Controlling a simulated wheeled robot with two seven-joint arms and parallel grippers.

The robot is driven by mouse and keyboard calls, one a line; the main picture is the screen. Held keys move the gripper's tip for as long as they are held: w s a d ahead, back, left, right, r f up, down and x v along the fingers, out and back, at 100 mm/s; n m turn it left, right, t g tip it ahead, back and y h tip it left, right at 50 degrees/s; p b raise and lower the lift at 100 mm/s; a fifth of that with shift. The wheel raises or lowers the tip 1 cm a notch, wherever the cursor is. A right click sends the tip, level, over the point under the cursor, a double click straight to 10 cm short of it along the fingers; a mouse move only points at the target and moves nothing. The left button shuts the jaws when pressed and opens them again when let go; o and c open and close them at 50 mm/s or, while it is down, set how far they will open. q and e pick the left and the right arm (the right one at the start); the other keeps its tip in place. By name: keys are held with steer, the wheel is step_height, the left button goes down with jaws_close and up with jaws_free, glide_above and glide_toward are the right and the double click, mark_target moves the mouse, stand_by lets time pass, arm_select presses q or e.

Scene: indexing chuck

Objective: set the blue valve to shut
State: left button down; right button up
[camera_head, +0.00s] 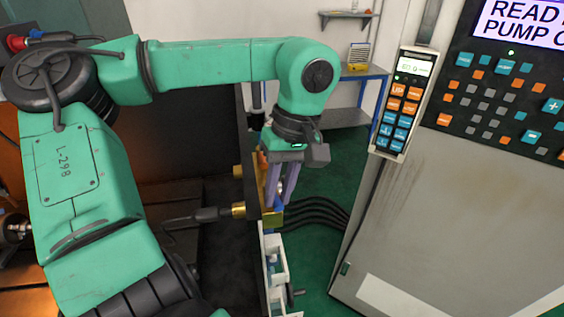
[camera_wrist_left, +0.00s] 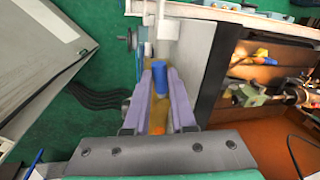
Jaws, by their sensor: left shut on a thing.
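The blue valve (camera_wrist_left: 160,76) shows in the left wrist view as a blue handle on a yellow-brown block, between my gripper's fingertips. My left gripper (camera_wrist_left: 158,72) is shut on this handle, with one lilac finger on each side. In the head view my left gripper (camera_head: 279,203) points down at the yellow manifold (camera_head: 264,188) on the side of the machine. There the fingers hide the blue handle, and I cannot read its setting. An orange part (camera_wrist_left: 158,131) shows on the block nearer the wrist. My right gripper is not in view.
A grey control cabinet (camera_head: 420,220) with a keypad pendant (camera_head: 402,105) stands to the right. Black hoses (camera_head: 318,212) run from the manifold toward it. White brackets (camera_head: 274,265) sit below the gripper. Dark machine walls stand to the left, and green floor is open behind.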

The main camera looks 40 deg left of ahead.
arm_select(q)
steer(key=shift+s+m, duration=0.1)
steer(key=shift+m, duration=0.3)
steer(key=c, duration=0.8)
jaws_free()
steer(key=shift+o, duration=0.2)
